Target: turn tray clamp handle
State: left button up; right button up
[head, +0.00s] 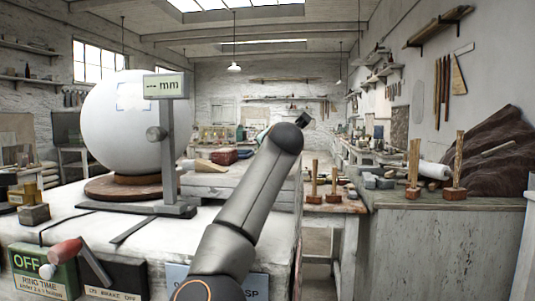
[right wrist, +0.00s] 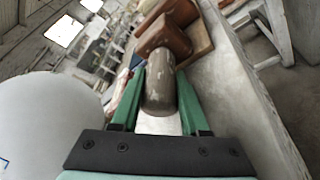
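In the right wrist view a worn grey-brown cylinder (right wrist: 160,92), which looks like a handle, stands out from a reddish-brown block (right wrist: 166,36). The two green fingers of my right gripper (right wrist: 160,98) are apart, one on each side of the cylinder. A narrow gap seems to show beside it, and I cannot tell whether they touch it. In the head view my right arm reaches over the table and hides most of its gripper. A dark red block (head: 224,156) lies left of the arm there. My left gripper is not in view.
A large white sphere (head: 127,120) rests on a round brown base (head: 118,188) beside an "mm" gauge post (head: 168,150). A red-handled lever (head: 66,252) sits by an "OFF" panel (head: 40,277) at front left. A grey bench (head: 440,245) stands at right.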

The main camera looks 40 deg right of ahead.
jog(key=shift+o, duration=0.8)
jog(key=shift+s+a+r, duration=0.1)
jog(key=shift+s+a, duration=0.15)
jog(key=shift+s, duration=0.2)
jog(key=b+v, duration=0.2)
jog(key=v, duration=0.8)
jog(key=shift+s+a, duration=0.2)
jog(key=shift+s, duration=0.1)
jog(key=shift+s+a+r, duration=0.2)
jog(key=shift+s, duration=0.1)
